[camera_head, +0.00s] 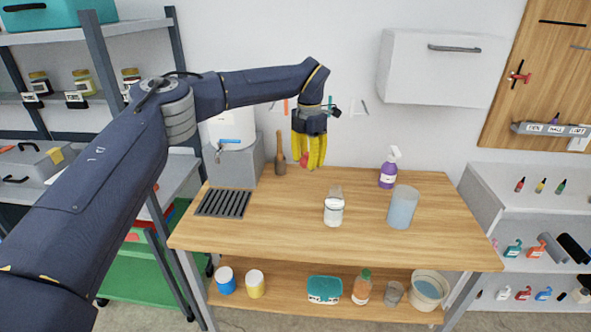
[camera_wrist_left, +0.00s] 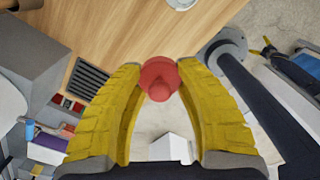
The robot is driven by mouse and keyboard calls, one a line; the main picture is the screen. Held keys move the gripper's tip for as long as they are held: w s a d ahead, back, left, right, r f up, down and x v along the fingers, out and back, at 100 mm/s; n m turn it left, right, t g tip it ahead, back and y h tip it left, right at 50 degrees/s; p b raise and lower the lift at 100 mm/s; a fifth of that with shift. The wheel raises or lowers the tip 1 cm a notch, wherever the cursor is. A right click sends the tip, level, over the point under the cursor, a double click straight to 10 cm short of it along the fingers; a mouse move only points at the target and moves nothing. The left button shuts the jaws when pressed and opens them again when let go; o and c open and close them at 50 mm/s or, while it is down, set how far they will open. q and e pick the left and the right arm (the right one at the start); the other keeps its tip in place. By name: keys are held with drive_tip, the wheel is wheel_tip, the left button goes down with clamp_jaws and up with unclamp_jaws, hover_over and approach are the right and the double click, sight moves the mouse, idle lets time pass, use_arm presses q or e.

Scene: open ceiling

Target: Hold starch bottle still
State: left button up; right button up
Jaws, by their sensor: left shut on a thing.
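My left gripper (camera_head: 310,160) hangs fingers-down above the back left of the wooden table. Its yellow fingers are shut on a red object with a round end and a small knob (camera_wrist_left: 160,77). The fingers hide most of this object in the head view, and I cannot tell whether it is the starch bottle. A purple spray bottle with a white trigger head (camera_head: 388,172) stands upright at the back right of the table, apart from the gripper. I cannot read any label. My right gripper is not in view.
A translucent cup (camera_head: 402,208) stands right of the jar. A brown wooden tool (camera_head: 280,158) stands beside a grey box (camera_head: 236,164). A dark grate (camera_head: 223,203) lies at left. The table's front (camera_head: 280,243) is clear. Several containers sit on the lower shelf.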

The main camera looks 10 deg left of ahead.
use_arm(q)
drive_tip(key=shift+w+d+r, duration=0.7)
drive_tip(key=shift+w+d, duration=0.2)
drive_tip(key=shift+d, duration=0.05)
drive_tip(key=shift+w+d+r, duration=0.65)
drive_tip(key=shift+w+d, duration=0.2)
drive_tip(key=shift+d, duration=0.05)
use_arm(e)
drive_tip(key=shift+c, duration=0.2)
